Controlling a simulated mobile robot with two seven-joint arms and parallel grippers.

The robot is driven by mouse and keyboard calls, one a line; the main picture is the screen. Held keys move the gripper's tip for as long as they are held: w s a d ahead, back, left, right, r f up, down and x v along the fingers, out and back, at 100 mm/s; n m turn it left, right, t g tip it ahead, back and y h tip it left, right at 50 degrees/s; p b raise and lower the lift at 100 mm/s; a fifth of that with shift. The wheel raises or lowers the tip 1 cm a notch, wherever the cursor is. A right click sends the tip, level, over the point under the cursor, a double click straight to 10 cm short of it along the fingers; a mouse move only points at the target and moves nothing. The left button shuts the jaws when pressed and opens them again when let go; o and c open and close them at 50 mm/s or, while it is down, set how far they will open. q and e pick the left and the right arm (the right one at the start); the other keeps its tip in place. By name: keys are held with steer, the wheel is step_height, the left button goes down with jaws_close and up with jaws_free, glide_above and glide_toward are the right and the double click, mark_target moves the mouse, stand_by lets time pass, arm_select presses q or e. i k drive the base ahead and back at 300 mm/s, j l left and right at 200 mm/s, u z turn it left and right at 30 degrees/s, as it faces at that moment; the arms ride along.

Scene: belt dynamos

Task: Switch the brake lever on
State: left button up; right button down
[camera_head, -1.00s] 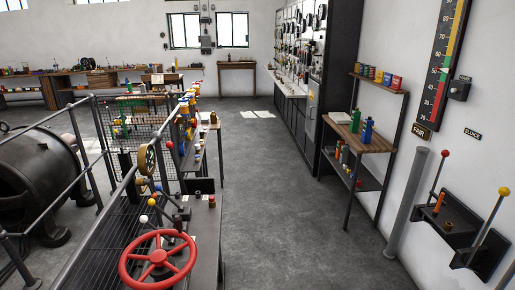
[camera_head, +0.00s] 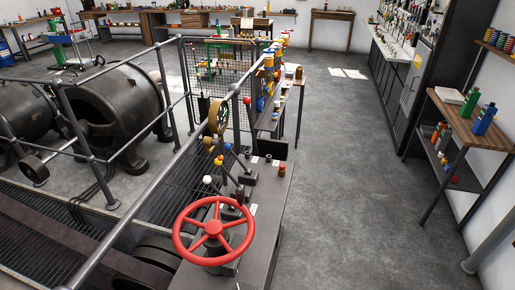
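A grey control console (camera_head: 261,222) stands in front of me beside the railing. Several levers rise from it. One has a red ball knob (camera_head: 247,100), one a yellow knob (camera_head: 219,160) and one a white knob (camera_head: 207,179). I cannot tell which of them is the brake lever, as no label is readable, nor how it is set. A red handwheel (camera_head: 213,231) sits at the near end of the console. Neither of my grippers is in view.
A metal railing (camera_head: 125,124) runs along the console's left, with dark dynamos (camera_head: 122,105) behind it. Open grey floor (camera_head: 350,190) lies to the right. A wooden-topped shelf (camera_head: 470,122) with bottles stands at the right wall. A workbench (camera_head: 332,30) is at the back.

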mark_target(247, 101)
steer(key=k+l, duration=0.15)
steer(key=l, duration=0.2)
steer(key=l+u, duration=0.15)
steer(key=l, duration=0.95)
steer(key=i+l, duration=0.2)
steer(key=i+l+u, duration=0.1)
steer(key=l, duration=0.35)
steer(key=i+l, duration=0.25)
steer(key=i+l+u, duration=0.1)
steer(key=i+l, duration=0.15)
steer(key=i, duration=0.25)
steer(key=i+l+u, duration=0.1)
steer(key=i+l, duration=0.2)
steer(key=i, duration=0.15)
steer(key=i+l, duration=0.35)
steer(key=i, duration=0.15)
steer(key=j+u, duration=0.05)
